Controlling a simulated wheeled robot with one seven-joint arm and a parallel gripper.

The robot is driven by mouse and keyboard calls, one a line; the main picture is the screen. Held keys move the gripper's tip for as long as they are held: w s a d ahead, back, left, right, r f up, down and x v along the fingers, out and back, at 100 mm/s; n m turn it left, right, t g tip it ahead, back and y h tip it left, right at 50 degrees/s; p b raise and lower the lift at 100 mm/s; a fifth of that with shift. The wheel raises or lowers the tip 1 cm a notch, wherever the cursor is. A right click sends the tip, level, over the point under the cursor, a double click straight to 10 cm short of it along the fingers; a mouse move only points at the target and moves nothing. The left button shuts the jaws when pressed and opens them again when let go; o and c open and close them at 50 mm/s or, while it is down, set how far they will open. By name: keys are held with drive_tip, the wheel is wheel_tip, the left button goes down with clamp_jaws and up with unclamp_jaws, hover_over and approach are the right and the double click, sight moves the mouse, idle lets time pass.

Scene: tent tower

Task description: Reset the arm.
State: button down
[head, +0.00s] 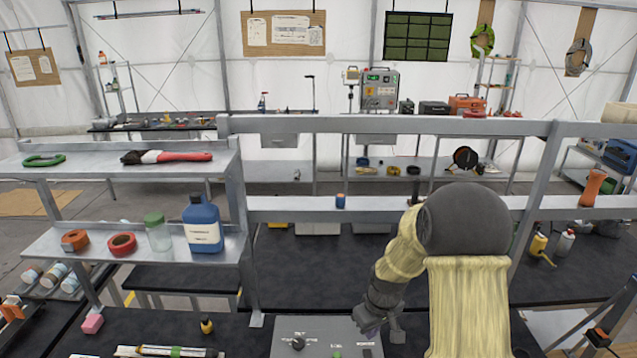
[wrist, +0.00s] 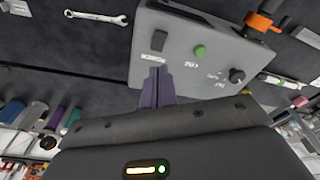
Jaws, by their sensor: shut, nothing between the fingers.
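My arm, in a cream sleeve with dark joints, fills the lower right middle of the head view. My gripper (head: 378,332) points down just right of a grey control box (head: 315,328) on the dark bench. In the wrist view my gripper (wrist: 157,72) shows its purple-grey fingers together, with nothing between them. Their tips overlap the edge of the control box (wrist: 180,75) in the picture, near a dark rocker switch (wrist: 159,41). I cannot tell if they touch it. A green button (wrist: 199,52) and a dark knob (wrist: 237,75) show on the box.
A metal shelf rack (head: 130,159) at left holds a blue bottle (head: 203,224), a glass jar (head: 157,232) and tape rolls. A grey rail (head: 400,126) crosses behind my arm. A wrench (wrist: 96,17) lies on the bench. The bench right of my arm looks partly clear.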

drive_tip(key=s+r+m+t+b, duration=0.1)
drive_tip(key=s+m+b, duration=0.4)
drive_tip(key=s, duration=1.2)
drive_tip(key=b, duration=0.3)
drive_tip(key=shift+s+h, duration=0.15)
drive_tip(key=shift+h, duration=0.25)
